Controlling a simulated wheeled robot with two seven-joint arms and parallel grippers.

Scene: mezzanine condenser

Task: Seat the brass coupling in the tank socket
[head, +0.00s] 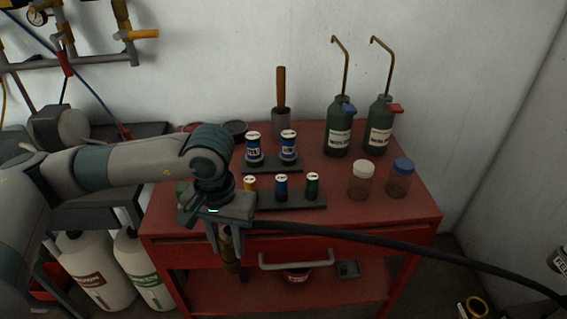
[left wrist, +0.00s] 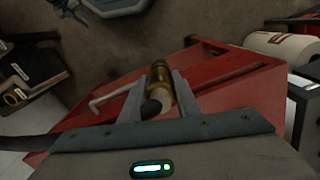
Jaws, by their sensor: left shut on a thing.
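My left gripper (head: 227,240) points down in front of the red cart and is shut on the brass coupling (head: 232,262). The coupling hangs below the fingers in the head view, clear of the cart. In the left wrist view the coupling (left wrist: 160,73) sits between the two fingers of the left gripper (left wrist: 159,84). A black hose (head: 400,247) runs from the gripper to the lower right. A brass ring (head: 473,307) shows at the lower right edge; I cannot tell whether it is the tank socket. My right gripper is not in view.
The red cart (head: 350,211) carries bottles, jars and small spools on its top. Its drawer handle (head: 297,264) sticks out beside the coupling. White tanks (head: 101,283) stand at the lower left. Pipes (head: 90,58) are on the wall. Floor right of the cart is mostly clear.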

